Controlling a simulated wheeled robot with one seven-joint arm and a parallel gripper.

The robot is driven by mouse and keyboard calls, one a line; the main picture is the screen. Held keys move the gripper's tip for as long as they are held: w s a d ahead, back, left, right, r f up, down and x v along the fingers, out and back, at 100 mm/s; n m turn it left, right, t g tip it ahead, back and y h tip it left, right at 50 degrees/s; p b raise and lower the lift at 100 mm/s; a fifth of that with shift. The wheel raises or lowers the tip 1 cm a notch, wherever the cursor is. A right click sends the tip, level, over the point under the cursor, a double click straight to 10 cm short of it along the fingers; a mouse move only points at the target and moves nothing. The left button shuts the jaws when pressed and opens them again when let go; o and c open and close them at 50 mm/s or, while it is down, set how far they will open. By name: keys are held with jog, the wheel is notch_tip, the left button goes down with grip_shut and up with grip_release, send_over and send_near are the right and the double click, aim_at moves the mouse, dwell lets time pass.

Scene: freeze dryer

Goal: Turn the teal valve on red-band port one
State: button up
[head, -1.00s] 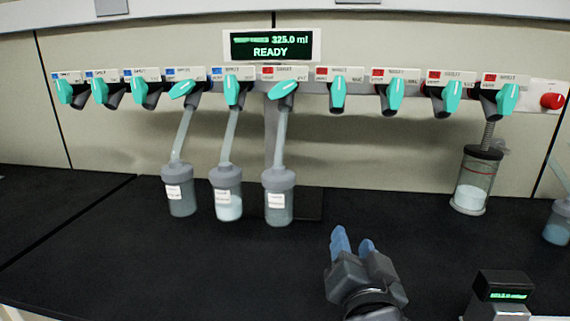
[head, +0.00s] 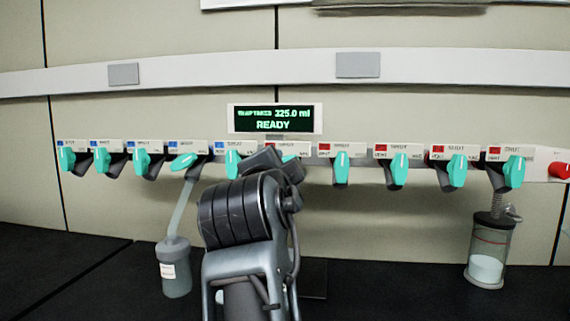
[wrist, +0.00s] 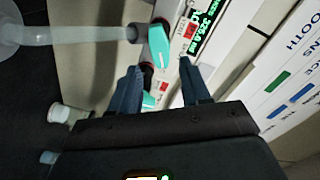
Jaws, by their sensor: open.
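In the wrist view, a teal valve (wrist: 159,46) with a white mark sits beside a red label (wrist: 191,30), with a clear hose (wrist: 80,35) running from its port. It appears to be the first red-band valve and lies tilted. My gripper (wrist: 158,66) is open, with its two blue fingers apart and the valve just beyond the gap between their tips. I see no contact. A second teal valve (wrist: 150,99) shows between the fingers, partly hidden by my gripper. In the head view my arm covers most of red-band port one, and the fingers are hidden.
The manifold's other teal valves, such as one at the right (head: 342,168), line the wall below the READY display (head: 272,119). A flask (head: 174,268) hangs at the left and another (head: 488,250) at the right. A red knob (head: 560,170) is at the far right.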

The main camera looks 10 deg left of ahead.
jog(key=shift+w+p, duration=0.4)
jog(key=shift+w, duration=1.95)
jog(key=shift+d, duration=0.1)
grip_shut()
